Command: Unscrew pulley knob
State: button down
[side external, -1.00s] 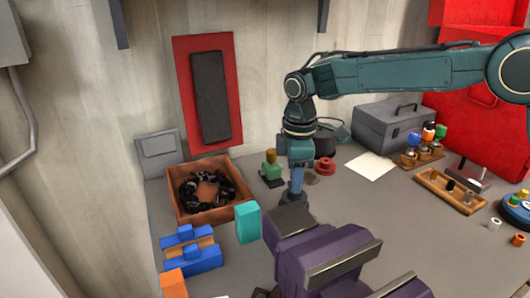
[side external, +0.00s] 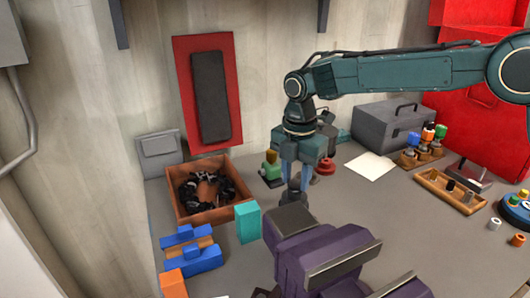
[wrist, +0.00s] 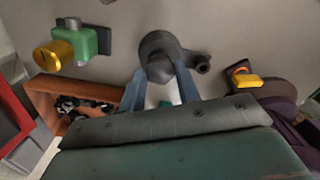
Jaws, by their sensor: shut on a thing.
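My gripper (side external: 297,187) points down at the bench, in the middle of the side view, with both blue fingers showing. It is shut on a dark grey rounded knob-like part (wrist: 159,66), seen between its fingertips in the wrist view. This seems to be the pulley knob. It sits on or against a dark grey body with a small ringed lug on its right. I cannot tell whether the knob is loose. The fingers partly hide it in the side view.
A green block with a yellow knob (wrist: 58,55) is left of my gripper. A wooden tray (side external: 240,184) of dark parts stands further left. A purple vise-like fixture (side external: 325,262) is close in front. A red round part (side external: 326,167) stands behind right. A white sheet (side external: 370,166) lies right.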

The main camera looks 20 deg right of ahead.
jog(key=shift+n, duration=0.9)
jog(key=c, duration=0.9)
grip_release()
jog(key=shift+c, duration=1.2)
